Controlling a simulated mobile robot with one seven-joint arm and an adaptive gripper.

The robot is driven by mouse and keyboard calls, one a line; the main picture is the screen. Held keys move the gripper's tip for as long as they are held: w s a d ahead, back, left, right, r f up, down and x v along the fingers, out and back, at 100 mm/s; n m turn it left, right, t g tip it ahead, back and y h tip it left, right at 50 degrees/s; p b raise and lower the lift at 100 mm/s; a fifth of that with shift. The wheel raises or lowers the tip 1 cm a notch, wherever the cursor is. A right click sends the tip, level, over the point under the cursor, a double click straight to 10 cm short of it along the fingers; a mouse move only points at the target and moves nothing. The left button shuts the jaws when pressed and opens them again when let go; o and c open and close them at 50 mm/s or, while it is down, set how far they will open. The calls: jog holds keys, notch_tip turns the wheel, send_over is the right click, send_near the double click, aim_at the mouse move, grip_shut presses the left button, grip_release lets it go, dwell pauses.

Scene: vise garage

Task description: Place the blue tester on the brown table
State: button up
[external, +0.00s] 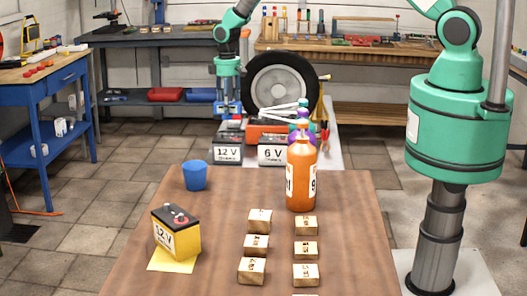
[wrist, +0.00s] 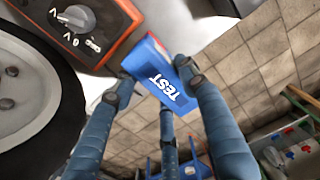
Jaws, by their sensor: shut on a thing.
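The blue tester (wrist: 172,84) with white TEST lettering is clamped between the blue fingers of my gripper (wrist: 160,82) in the wrist view. In the external view my gripper (external: 228,100) hangs at the back, pointing down beside the tyre, above the batteries beyond the brown table. The tester is small and hard to make out there. The brown table (external: 210,225) fills the foreground, well in front of my gripper.
The brown table holds a 12 V battery (external: 176,232) on a yellow sheet, a blue cup (external: 195,175), an orange bottle (external: 301,178) and several wooden blocks (external: 254,246). A tyre (external: 283,84), a 12 V battery (external: 228,148) and a 6 V battery (external: 272,151) stand behind.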

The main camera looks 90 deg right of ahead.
notch_tip(320, 180, up, 8)
jog(key=shift+r, duration=0.1)
jog(key=w+a+n, duration=0.2)
jog(key=a+n, duration=0.1)
jog(key=a, duration=1.4)
jog(key=w+a+n+b, duration=0.1)
jog(key=w+a+n, duration=0.15)
jog(key=a, duration=1.45)
jog(key=w+a+n, duration=0.1)
jog(key=a+n, duration=0.3)
jog(key=a, duration=1.3)
jog(key=s+a+n+b, duration=0.15)
jog(key=s+a, duration=0.35)
jog(key=a, duration=0.9)
jog(key=s+a+n, duration=0.3)
jog(key=s+a, duration=0.3)
jog(key=a, duration=0.7)
jog(key=s+a+f+n, duration=0.1)
jog(key=s+a, duration=0.3)
jog(key=a, duration=0.1)
jog(key=s+a+f+n, duration=0.1)
jog(key=s+a+f, duration=0.1)
jog(key=s+a, duration=0.3)
jog(key=s+a+f+n, duration=0.1)
jog(key=s+a+n, duration=0.1)
jog(key=s+a, duration=0.3)
jog(key=shift+a+f, duration=0.3)
jog(key=shift+a, duration=0.65)
jog(key=shift+f, duration=0.55)
